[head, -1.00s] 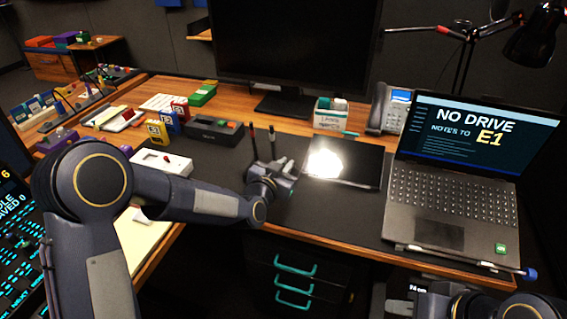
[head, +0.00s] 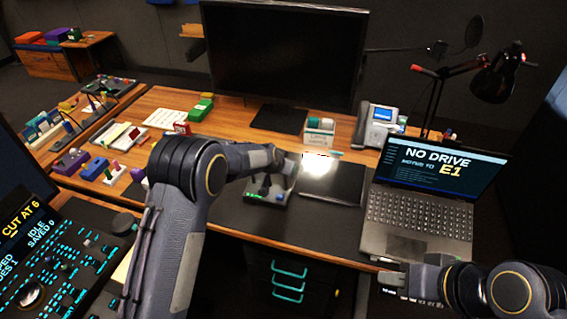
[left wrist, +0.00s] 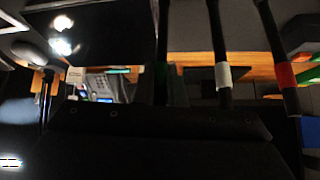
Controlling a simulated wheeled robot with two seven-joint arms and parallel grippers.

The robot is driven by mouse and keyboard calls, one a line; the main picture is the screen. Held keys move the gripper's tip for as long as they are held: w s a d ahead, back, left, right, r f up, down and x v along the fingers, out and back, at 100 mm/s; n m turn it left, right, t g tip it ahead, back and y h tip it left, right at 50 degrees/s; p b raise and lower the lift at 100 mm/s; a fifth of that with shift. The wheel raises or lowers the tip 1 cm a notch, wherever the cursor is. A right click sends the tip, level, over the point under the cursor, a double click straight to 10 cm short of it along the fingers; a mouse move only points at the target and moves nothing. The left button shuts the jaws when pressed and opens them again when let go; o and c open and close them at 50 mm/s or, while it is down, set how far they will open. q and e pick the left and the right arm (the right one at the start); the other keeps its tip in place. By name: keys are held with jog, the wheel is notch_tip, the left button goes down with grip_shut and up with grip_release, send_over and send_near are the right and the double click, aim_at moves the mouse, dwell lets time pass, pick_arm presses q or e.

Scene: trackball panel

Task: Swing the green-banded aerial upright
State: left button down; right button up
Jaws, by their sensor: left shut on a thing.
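A small dark device (head: 262,197) with green lights sits on the desk mat, partly covered by my left arm. In the left wrist view, dark aerials with a white band (left wrist: 223,75) and a red band (left wrist: 286,75) stand side by side. The green-banded aerial (left wrist: 161,70) is left of them, its lower part between the dark fingers of my left gripper (left wrist: 161,93). The left gripper is shut on it; its tips are unclear in the head view. My right gripper (head: 394,280) is near the desk's front edge, in front of the laptop, its jaw opening unclear.
The laptop (head: 420,212) stands right of a dark flat pad (head: 332,182). A monitor (head: 283,58), a white box (head: 319,131) and a phone (head: 378,125) stand behind. Small boxes crowd the left. A control panel (head: 75,255) is at lower left.

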pick_arm(q)
jog(key=shift+w, duration=0.2)
dwell(0.3)
jog(key=c, duration=1.5)
grip_release()
jog(key=b+v, duration=0.1)
jog(key=v, duration=0.6)
jog(key=shift+s+r, duration=0.2)
jog(key=shift+r, duration=0.2)
jog(key=shift+a, duration=0.1)
